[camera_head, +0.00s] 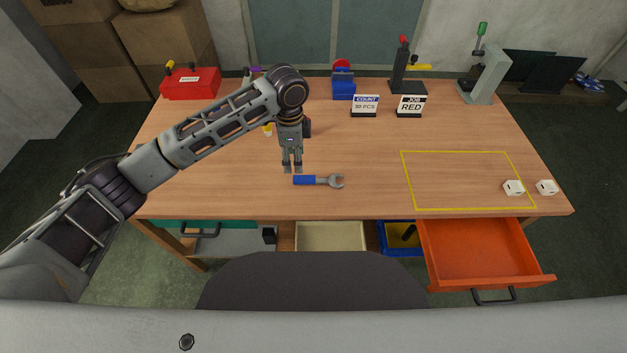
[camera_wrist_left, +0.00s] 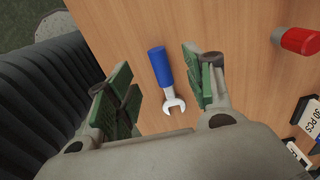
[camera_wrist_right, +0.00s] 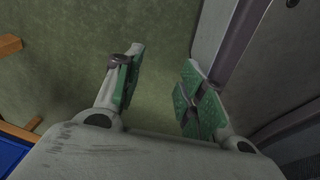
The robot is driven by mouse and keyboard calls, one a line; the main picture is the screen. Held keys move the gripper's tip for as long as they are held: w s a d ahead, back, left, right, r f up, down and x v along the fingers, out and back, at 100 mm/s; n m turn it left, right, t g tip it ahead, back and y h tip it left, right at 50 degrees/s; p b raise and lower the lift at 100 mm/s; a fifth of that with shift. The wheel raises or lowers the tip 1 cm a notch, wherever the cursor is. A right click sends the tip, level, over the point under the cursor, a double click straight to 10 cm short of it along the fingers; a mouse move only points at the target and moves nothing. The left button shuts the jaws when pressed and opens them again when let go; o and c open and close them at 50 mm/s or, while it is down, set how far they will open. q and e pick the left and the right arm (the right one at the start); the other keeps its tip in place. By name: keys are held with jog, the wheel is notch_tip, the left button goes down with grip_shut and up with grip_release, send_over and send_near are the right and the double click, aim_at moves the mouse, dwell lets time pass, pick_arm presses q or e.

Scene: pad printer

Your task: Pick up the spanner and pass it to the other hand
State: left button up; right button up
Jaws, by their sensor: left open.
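The spanner (camera_head: 318,181) lies flat on the wooden table, with a blue handle at the left and a grey open jaw at the right. My left gripper (camera_head: 292,170) is open and empty, just behind the blue handle end. In the left wrist view the spanner (camera_wrist_left: 166,80) shows between the two green-padded fingers of the left gripper (camera_wrist_left: 160,88), apart from both. My right gripper (camera_wrist_right: 155,92) shows only in its own wrist view. It is open and empty, with green floor beyond it.
An open orange drawer (camera_head: 481,255) juts from the table's front right. The table's middle is clear.

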aim_at(296, 176)
pick_arm(q)
notch_tip(296, 176, down, 3)
jog(key=shift+f, duration=0.35)
pick_arm(e)
jog(key=shift+w+a+r, duration=0.1)
jog(key=shift+w+a, duration=0.2)
jog(key=shift+w, duration=0.3)
jog(key=shift+s, duration=0.1)
pick_arm(q)
jog(key=shift+s+f, duration=0.1)
jog(key=shift+f, duration=0.4)
notch_tip(296, 176, down, 3)
jog(key=shift+s+d+r+b, duration=0.1)
jog(key=shift+s+b, duration=0.05)
jog(key=shift+b, duration=0.15)
jog(key=shift+f, duration=0.65)
pick_arm(e)
jog(key=shift+w+a, duration=0.25)
jog(key=shift+w, duration=0.4)
jog(key=shift+s, duration=0.25)
